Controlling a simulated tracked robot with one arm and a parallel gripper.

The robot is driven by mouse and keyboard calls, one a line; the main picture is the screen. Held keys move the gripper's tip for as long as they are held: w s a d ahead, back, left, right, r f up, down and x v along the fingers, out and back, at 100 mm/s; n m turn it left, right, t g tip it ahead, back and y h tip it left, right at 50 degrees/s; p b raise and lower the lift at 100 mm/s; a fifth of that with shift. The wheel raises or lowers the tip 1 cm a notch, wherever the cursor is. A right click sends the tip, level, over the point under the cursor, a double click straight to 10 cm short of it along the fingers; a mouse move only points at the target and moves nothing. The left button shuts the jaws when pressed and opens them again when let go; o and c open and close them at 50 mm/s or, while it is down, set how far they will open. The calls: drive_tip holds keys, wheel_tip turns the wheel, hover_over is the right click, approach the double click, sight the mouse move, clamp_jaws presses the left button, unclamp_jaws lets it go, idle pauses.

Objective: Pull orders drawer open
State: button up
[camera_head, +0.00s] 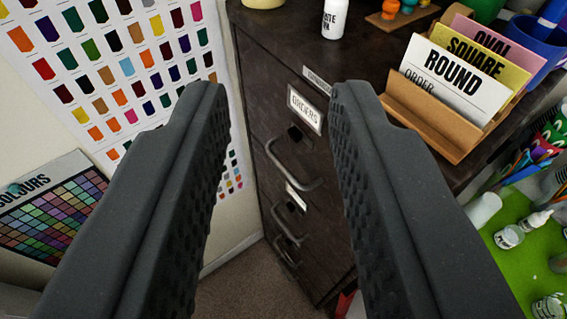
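My gripper (278,92) is open and empty, its two dark textured fingers reaching up from the bottom of the view. Between them, farther off, is a dark cabinet (260,75) with several drawers. The top one, the orders drawer (265,110), looks shut and bears a framed label (304,108) reading ORDERS. A curved metal drawer handle (293,178) shows between the fingers, apart from both. Lower drawers with similar handles show below it. The right finger hides the right part of the drawer fronts.
On the cabinet top are a wooden card holder (432,120) with order cards and a white bottle (334,18). A green mat (520,215) with small bottles lies at right. Colour charts (120,60) cover the left wall. Carpeted floor (243,285) is clear below.

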drive_tip(key=w+a+f+n+g+h+p, duration=0.1)
drive_tip(key=w+f+g, duration=0.1)
drive_tip(key=w+f, duration=0.3)
drive_tip(key=w+a+f+g+h, duration=0.1)
drive_tip(key=w+f+g+h, duration=0.15)
drive_tip(key=f, duration=0.55)
drive_tip(key=n+g+h+p, duration=0.25)
drive_tip(key=n+h, duration=0.35)
drive_tip(key=h, duration=0.3)
approach(285, 168)
drive_tip(key=shift+t, duration=0.4)
drive_tip(key=x, duration=0.6)
drive_tip(key=f+x, duration=0.1)
drive_tip(key=x, duration=0.3)
drive_tip(key=shift+s+d, duration=0.1)
drive_tip(key=shift+s, duration=0.05)
drive_tip(key=shift+f, duration=0.1)
clamp_jaws()
